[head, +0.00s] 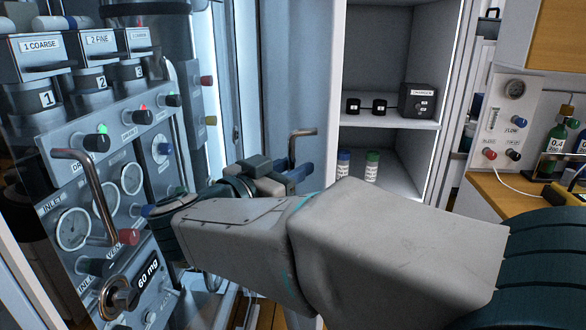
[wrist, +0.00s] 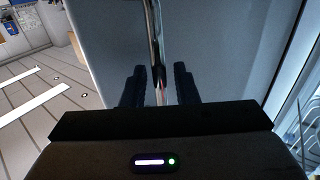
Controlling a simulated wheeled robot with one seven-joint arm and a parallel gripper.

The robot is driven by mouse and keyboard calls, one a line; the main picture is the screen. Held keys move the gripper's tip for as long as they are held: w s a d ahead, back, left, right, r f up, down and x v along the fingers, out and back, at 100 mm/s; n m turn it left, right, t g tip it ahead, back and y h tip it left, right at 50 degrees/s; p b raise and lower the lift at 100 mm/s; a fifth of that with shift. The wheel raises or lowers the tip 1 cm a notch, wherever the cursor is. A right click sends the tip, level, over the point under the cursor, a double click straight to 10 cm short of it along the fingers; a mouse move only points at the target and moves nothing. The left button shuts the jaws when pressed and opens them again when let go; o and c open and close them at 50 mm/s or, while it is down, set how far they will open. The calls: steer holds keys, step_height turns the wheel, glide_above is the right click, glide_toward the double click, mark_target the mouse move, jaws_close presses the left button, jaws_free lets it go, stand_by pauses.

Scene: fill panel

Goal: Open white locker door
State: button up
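The white locker (head: 428,20) is at centre right in the head view, its front open and its shelves visible. The grey-blue door panel (head: 300,70) stands to the left of the opening and carries a metal handle (head: 303,132). The handle shows as an upright bar (wrist: 155,45) against the panel (wrist: 225,50) in the wrist view. My gripper (head: 290,175) is at the handle's lower part, largely hidden by my arm. In the wrist view my gripper (wrist: 160,85) has its dark fingers apart, one on each side of the bar, with gaps visible.
A panel of gauges and valves (head: 115,180) with a protruding handle stands close on the left. A wooden bench (head: 510,200) with equipment is at right. Small bottles (head: 372,166) and a charger (head: 417,101) sit on the locker shelves. Open floor (wrist: 45,100) shows left of the door panel.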

steer(key=shift+s+a, duration=0.1)
steer(key=b+v, duration=0.2)
steer(key=v, duration=1.1)
steer(key=shift+s+a, duration=0.2)
steer(key=shift+s, duration=0.05)
